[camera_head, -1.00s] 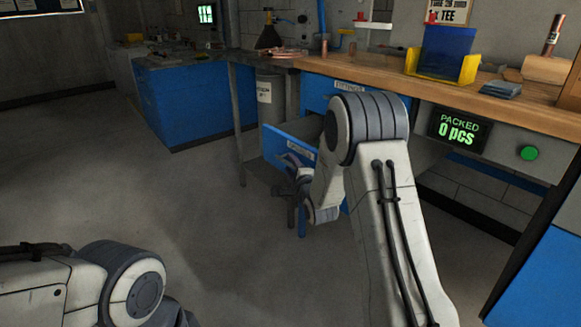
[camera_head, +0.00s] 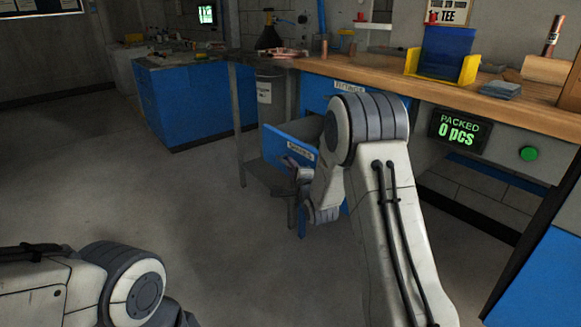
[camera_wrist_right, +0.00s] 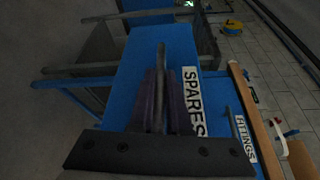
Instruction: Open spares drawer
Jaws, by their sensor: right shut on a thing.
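The spares drawer (camera_head: 277,145) has a blue front with a white SPARES label (camera_head: 301,151) and stands pulled out from under the workbench, its inside partly visible. My right gripper (camera_head: 296,168) is at the drawer front, partly hidden by my own arm. In the right wrist view, the blue drawer front (camera_wrist_right: 126,82) lies beneath the fingers of my right gripper (camera_wrist_right: 158,90), beside the SPARES label (camera_wrist_right: 193,100). It is shut on what appears to be the grey bar handle (camera_wrist_right: 161,55); the grip is partly hidden. My left gripper is out of view.
The FITTINGS drawer (camera_head: 316,88) above is closed. A grey cylindrical bin (camera_head: 271,95) and a table leg (camera_head: 239,130) stand left of the open drawer. The wooden bench top (camera_head: 390,75) is above. The floor (camera_head: 160,215) at left is clear.

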